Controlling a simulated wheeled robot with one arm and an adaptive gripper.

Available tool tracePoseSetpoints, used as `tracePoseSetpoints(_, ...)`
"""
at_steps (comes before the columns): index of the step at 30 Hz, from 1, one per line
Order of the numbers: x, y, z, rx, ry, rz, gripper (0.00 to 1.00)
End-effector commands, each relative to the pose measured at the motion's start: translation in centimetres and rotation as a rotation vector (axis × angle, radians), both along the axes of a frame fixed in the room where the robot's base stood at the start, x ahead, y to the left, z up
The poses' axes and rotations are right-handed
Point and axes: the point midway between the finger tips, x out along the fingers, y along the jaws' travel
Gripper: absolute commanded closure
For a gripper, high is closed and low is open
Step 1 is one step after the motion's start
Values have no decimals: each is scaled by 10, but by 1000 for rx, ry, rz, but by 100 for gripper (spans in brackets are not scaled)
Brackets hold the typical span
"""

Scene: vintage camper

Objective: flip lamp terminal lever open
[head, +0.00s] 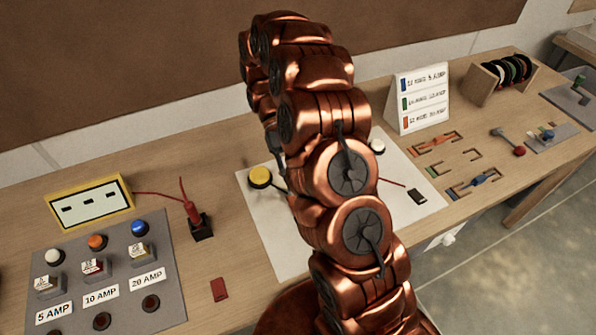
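A pale board (275,235) lies on the bench, largely hidden by my copper arm. It carries a yellow round cap (260,177) at its left, a small white-topped post (377,147) at its back right and a dark block (417,196) with a red wire at its right. I cannot make out which part is the lamp terminal lever; it may be hidden behind my arm. My arm rises from the bottom, and its far end bends down behind itself. Only thin dark parts, perhaps of my gripper (279,172), show beside the yellow cap. Its fingers and any contact are hidden.
At left stand a yellow-framed box (91,203), a red lever on a black base (200,228) and a grey button panel (60,250). At right are a label stand (417,100), orange and blue pieces in brackets, and a spool rack (480,87). A red tile (219,290) lies in front.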

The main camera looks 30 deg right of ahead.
Motion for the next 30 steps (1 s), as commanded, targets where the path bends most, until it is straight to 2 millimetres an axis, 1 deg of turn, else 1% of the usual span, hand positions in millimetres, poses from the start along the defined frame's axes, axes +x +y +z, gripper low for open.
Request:
tracePoseSetpoints(14, 0, 1, -2, 2, 7, 2, 100)
tracePoseSetpoints(15, 0, 1, -2, 2, 7, 2, 68)
tracePoseSetpoints(21, 0, 1, -1, 1, 7, 4, 48)
tracePoseSetpoints(22, 0, 1, -1, 1, 7, 4, 46)
tracePoseSetpoints(30, 0, 1, -1, 1, 6, 4, 46)
